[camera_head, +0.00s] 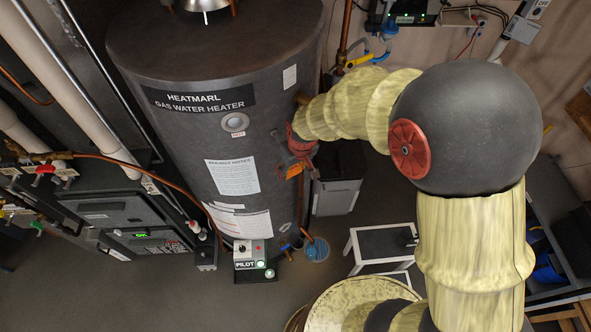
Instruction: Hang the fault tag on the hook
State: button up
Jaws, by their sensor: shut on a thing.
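My gripper (293,163) is at the right side of the dark water heater (185,130), at the end of my pale yellow arm. It is shut on a small orange piece, which looks like the fault tag (295,172). The tag hangs at the fingertips in front of the tank's right edge. Whether it touches the tank cannot be told. I cannot make out the hook; my gripper and arm cover part of the tank's right side.
A control box marked PILOT (254,261) sits low on the heater's front. A white step stool (383,243) and a grey bin (336,196) stand to the right. Pipes and a dark furnace unit (130,215) fill the left. Open floor lies in front.

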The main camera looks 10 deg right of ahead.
jog(key=w+a+f, duration=0.1)
jog(key=w+a, duration=0.2)
jog(key=w, duration=0.4)
jog(key=shift+w+a+f+b, duration=0.3)
jog(key=shift+f+b, duration=0.05)
jog(key=shift+b, duration=0.1)
dwell(0.6)
dwell(0.3)
dwell(0.4)
jog(key=o, duration=1.2)
